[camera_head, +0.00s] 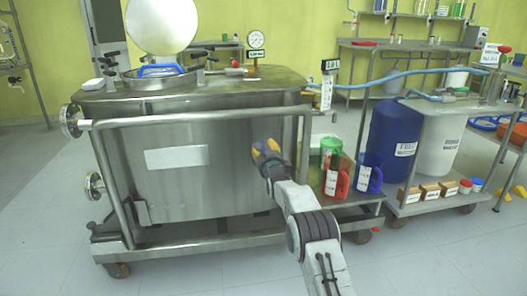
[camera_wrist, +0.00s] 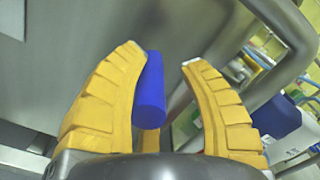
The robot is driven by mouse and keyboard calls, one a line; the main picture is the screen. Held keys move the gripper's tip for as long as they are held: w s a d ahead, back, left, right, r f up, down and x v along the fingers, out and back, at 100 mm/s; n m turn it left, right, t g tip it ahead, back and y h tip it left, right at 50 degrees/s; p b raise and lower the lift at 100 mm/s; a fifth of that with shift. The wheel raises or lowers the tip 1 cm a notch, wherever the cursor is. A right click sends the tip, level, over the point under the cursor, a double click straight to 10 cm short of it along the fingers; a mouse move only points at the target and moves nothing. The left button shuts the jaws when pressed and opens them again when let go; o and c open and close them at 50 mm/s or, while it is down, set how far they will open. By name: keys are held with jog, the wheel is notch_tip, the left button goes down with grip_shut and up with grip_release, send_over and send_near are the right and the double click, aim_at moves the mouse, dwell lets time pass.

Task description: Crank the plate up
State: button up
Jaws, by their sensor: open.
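My gripper (camera_head: 267,152) has yellow padded fingers and stands in front of the right part of the steel tank (camera_head: 215,185). In the wrist view my gripper (camera_wrist: 163,58) is open. A blue cylinder (camera_wrist: 150,90), like a handle grip, lies between the spread fingers, nearer the left finger. Whether it touches that finger I cannot tell. What it is fixed to is hidden by the fingers and palm. In the head view this blue grip does not show clearly. No plate moved by a crank can be made out.
A steel rail (camera_head: 200,116) runs around the tank's front. Right of my arm, red (camera_head: 337,182) and blue (camera_head: 367,177) jugs stand on a low shelf. A blue drum (camera_head: 392,140) and a white drum (camera_head: 440,143) stand farther right. The floor at front left is clear.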

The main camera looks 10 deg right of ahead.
jog(key=shift+o, duration=0.9)
jog(key=shift+a+f, duration=0.15)
jog(key=shift+a+f, duration=0.1)
jog(key=s, duration=1.2)
